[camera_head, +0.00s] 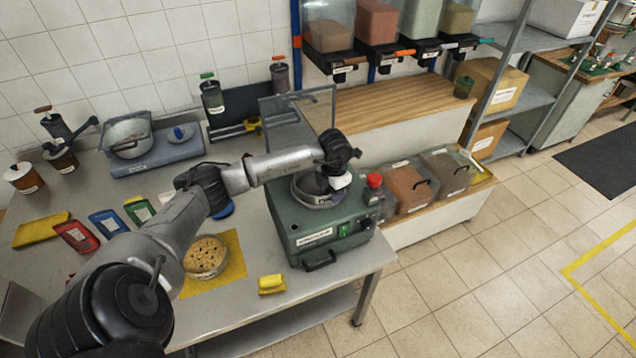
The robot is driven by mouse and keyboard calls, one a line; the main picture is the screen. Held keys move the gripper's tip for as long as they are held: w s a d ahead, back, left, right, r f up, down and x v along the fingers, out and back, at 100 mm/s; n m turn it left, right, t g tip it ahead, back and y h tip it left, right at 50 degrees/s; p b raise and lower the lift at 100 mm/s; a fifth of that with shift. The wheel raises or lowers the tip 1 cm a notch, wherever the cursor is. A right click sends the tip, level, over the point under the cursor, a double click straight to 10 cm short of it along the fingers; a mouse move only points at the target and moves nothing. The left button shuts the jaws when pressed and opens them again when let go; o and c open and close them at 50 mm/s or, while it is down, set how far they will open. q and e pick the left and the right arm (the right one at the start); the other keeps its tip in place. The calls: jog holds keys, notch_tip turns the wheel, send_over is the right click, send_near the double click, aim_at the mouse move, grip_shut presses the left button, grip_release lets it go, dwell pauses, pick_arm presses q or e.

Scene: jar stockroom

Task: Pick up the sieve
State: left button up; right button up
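A round, metal-walled pan that looks like the sieve (312,194) sits on top of a green machine (318,232), with a label on its front. My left arm reaches across the bench from the lower left. My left gripper (341,182) points down at the right rim of this pan, at or very near it. The fingers are small and partly hidden by the hand, so I cannot tell whether they are closed on the rim. Another round, pale-walled dish (206,258) full of grains or nuts stands on a yellow mat (232,248). My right gripper is not in view.
A clear raised lid (300,118) stands behind the pan. A red-capped jar (374,186) is close right of the gripper. A yellow block (271,284) lies near the front edge. A metal bowl (128,136) and scoops (75,236) are at left. Bins (408,186) stand right.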

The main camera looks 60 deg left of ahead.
pick_arm(q)
jog(key=shift+f, duration=0.5)
jog(key=shift+c, duration=0.3)
grip_shut()
